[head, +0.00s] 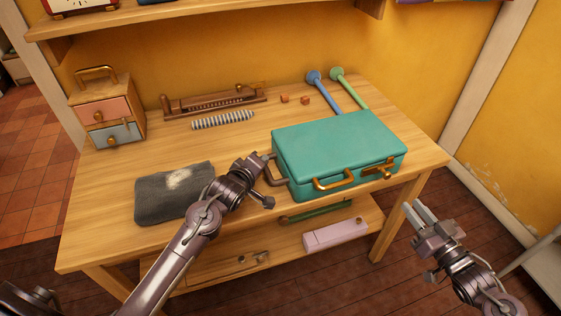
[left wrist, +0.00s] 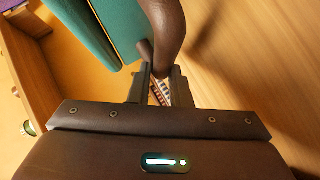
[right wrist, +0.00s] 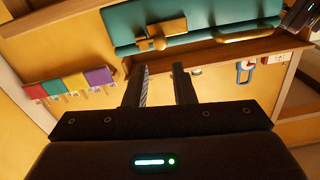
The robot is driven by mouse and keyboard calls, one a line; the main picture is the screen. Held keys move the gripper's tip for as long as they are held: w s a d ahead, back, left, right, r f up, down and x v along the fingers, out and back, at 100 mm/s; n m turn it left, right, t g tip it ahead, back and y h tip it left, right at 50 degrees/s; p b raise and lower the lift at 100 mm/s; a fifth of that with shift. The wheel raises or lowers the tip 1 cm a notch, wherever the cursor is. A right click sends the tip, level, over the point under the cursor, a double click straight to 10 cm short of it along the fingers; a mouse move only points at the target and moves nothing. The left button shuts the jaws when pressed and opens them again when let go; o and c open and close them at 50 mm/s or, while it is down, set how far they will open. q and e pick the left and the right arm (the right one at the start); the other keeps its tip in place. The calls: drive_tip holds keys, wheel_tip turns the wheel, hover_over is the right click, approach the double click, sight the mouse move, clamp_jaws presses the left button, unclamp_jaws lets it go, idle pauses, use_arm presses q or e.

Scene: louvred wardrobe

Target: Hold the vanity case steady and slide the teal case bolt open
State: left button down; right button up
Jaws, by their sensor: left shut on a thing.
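The teal vanity case (head: 338,148) lies closed on the wooden table, near its front right edge. A gold carry handle (head: 334,182) and a brass bolt (head: 378,171) are on its front face. In the right wrist view the bolt (right wrist: 160,38) shows on the case (right wrist: 190,14), ahead of the fingers. My left gripper (head: 268,163) is shut on the brown side handle (head: 273,179) at the case's left end; this handle (left wrist: 163,35) passes between its fingers in the left wrist view. My right gripper (head: 413,211) is open and empty, apart from the case, in front of the table's right side.
A dark grey cloth (head: 160,196) lies left of the case. A small drawer box (head: 107,112), a striped rod (head: 222,120), small cubes (head: 305,100) and two round-headed sticks (head: 327,88) stand or lie behind. A lower shelf (head: 295,248) holds more items.

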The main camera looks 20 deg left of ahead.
clamp_jaws()
drive_tip(key=w+d+r+m+g+h, duration=0.1)
drive_tip(key=d+r+m+h, duration=0.1)
drive_tip(key=d+r+m, duration=0.2)
drive_tip(key=shift+r+m, duration=1.35)
drive_tip(key=shift+m, duration=1.05)
drive_tip(key=shift+w, duration=0.1)
